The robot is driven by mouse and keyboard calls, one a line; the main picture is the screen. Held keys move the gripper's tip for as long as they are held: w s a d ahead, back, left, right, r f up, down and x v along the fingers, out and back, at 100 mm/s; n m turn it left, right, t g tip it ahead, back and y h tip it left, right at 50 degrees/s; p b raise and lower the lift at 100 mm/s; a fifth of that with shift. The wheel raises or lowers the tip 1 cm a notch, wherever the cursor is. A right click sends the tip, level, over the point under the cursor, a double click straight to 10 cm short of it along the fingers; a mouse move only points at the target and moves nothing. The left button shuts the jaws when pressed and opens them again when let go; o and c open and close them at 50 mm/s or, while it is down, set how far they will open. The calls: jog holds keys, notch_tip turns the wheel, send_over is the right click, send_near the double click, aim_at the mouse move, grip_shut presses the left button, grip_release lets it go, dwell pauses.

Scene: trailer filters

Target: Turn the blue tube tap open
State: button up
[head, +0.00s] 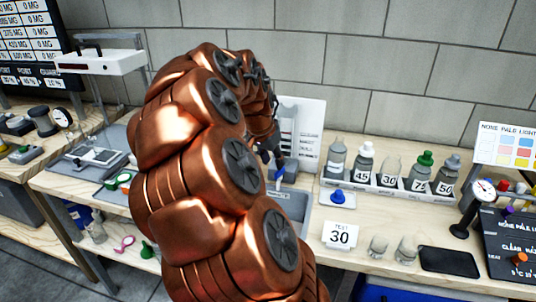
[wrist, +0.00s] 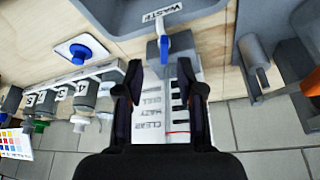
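A small blue lever (wrist: 164,48) shows in the wrist view on a grey stand, below a white spout-like piece by the WASTE label. It also shows in the head view (head: 279,177), just right of my arm. A round blue knob on a white plate (wrist: 80,53) lies to its left in the wrist view and on the bench in the head view (head: 337,196). My gripper (wrist: 160,78) is open, with the lever beyond the gap between its fingertips. I cannot tell its distance or any contact. In the head view my arm hides most of the gripper.
A grey sink (head: 293,205) is set in the bench, partly behind my arm. A printed card (head: 301,125) stands behind the tap area. A rack (head: 385,187) of numbered bottles, a card reading 30 (head: 340,236) and two small glasses (head: 392,247) stand to the right.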

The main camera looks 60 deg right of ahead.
aim_at(280, 173)
jog(key=d+f, duration=0.1)
jog(key=f, duration=0.1)
jog(key=d+f, duration=0.3)
jog(key=f, duration=0.1)
jog(key=shift+w+d+f+p, duration=0.2)
jog(key=shift+w+d+p, duration=0.1)
jog(key=shift+p, duration=0.1)
grip_shut()
dwell(0.4)
